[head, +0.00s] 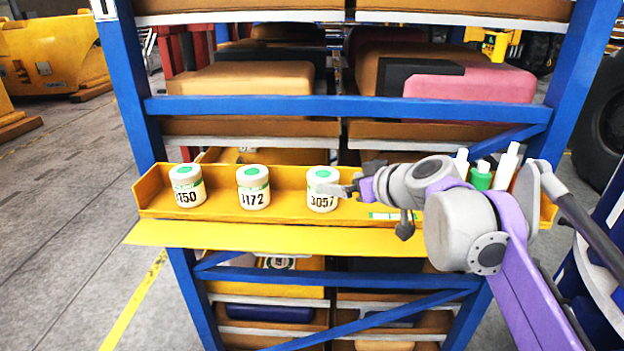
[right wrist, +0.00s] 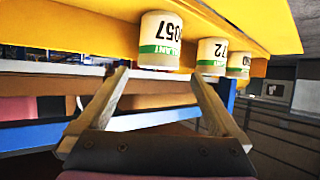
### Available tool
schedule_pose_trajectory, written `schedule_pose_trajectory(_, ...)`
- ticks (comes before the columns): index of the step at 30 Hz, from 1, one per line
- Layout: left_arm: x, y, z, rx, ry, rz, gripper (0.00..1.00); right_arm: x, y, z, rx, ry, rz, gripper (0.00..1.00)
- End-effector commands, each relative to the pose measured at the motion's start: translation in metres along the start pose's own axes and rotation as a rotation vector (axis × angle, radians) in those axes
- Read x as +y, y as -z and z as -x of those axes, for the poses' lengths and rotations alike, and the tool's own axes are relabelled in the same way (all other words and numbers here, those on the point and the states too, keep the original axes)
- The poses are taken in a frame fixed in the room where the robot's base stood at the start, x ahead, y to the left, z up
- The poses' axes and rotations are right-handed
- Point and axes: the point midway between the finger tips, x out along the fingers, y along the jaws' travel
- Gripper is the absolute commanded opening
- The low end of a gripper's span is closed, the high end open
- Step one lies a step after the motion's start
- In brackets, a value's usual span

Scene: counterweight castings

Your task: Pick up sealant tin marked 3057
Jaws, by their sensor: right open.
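The white sealant tin marked 3057 (head: 322,203), with a green label band and lid, stands upright on the yellow shelf tray (head: 300,221), rightmost of three tins. It also shows in the right wrist view (right wrist: 160,48), where the picture looks turned over. My right gripper (head: 340,189) reaches in from the right, and its fingertips overlap the tin's right side in the head view. In the right wrist view the open fingers (right wrist: 161,76) point toward the tin, with nothing held between them. Whether a finger touches the tin I cannot tell. My left gripper is not in view.
Tin 3172 (head: 253,190) stands left of tin 3057, with a gap between. A third tin (head: 187,186), its number partly turned away, is farther left. White and green bottles (head: 481,176) stand at the tray's right. Blue rack beams (head: 350,108) cross above the tray.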

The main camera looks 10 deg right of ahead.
Motion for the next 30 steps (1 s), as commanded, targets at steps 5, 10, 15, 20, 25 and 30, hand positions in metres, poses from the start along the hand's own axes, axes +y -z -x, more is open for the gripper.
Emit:
schedule_pose_trajectory(5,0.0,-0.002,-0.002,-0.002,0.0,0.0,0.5,-0.001,-0.001,-0.028,0.0,0.003,0.001,1.0)
schedule_pose_trajectory(10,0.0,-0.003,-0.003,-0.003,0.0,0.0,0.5,-0.001,-0.001,-0.049,0.0,0.002,0.0,1.0)
schedule_pose_trajectory(15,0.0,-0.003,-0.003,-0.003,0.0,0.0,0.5,0.0,-0.004,-0.061,0.0,0.002,0.0,1.0)
schedule_pose_trajectory(20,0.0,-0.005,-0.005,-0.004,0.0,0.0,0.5,0.001,-0.013,-0.085,-0.001,0.002,0.0,1.0)
schedule_pose_trajectory(25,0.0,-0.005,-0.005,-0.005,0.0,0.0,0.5,0.001,-0.012,-0.103,0.0,0.001,0.0,1.0)
schedule_pose_trajectory(30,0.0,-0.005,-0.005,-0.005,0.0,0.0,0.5,0.002,-0.012,-0.106,0.0,0.001,0.0,1.0)
